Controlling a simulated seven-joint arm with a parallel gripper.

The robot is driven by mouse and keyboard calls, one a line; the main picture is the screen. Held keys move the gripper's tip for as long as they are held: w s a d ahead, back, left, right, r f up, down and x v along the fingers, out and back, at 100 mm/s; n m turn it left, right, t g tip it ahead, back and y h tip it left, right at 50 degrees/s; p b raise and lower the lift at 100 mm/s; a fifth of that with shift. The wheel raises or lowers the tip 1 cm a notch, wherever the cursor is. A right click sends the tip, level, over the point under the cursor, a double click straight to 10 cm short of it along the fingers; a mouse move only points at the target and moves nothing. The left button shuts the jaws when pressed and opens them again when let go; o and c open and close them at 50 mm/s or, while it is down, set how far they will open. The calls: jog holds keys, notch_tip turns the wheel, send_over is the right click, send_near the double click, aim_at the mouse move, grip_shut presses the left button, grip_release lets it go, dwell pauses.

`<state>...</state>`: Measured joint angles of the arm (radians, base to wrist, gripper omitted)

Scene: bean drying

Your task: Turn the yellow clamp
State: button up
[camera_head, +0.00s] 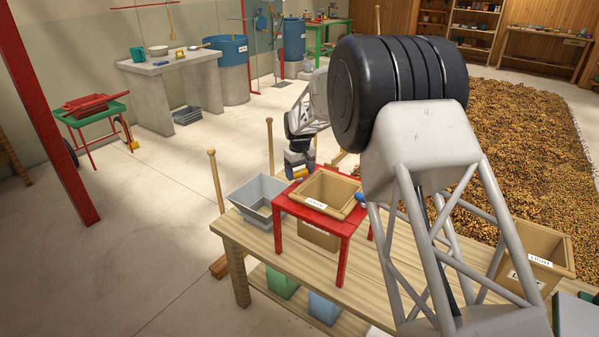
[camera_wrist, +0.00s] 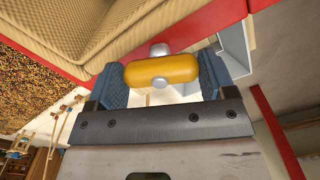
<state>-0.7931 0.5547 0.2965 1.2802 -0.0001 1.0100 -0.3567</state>
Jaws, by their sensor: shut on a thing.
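The yellow clamp (camera_wrist: 162,70) is a rounded yellow handle with grey metal ends, at the edge of a red stand. My gripper (camera_wrist: 160,82) has its two blue ribbed fingers on either side of the handle and is shut on it. In the head view the yellow clamp (camera_head: 299,172) is a small spot at the left rear of the red stand (camera_head: 283,203), beside my gripper (camera_head: 300,160). The clamp's far side and its fixing to the stand are hidden.
A tan wooden box (camera_head: 316,182) sits in the red stand on a slatted wooden table (camera_head: 262,249). A grey bin (camera_head: 258,194) stands left of it, close to my gripper. A blue knob (camera_head: 360,197) is at the stand's right. Another labelled box (camera_head: 545,245) is at the table's right.

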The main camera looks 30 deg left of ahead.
aim_at(300, 171)
jog(key=n, duration=0.4)
jog(key=shift+n, duration=0.4)
jog(key=o, duration=0.9)
jog(key=shift+r, duration=3.9)
jog(key=shift+d, duration=0.1)
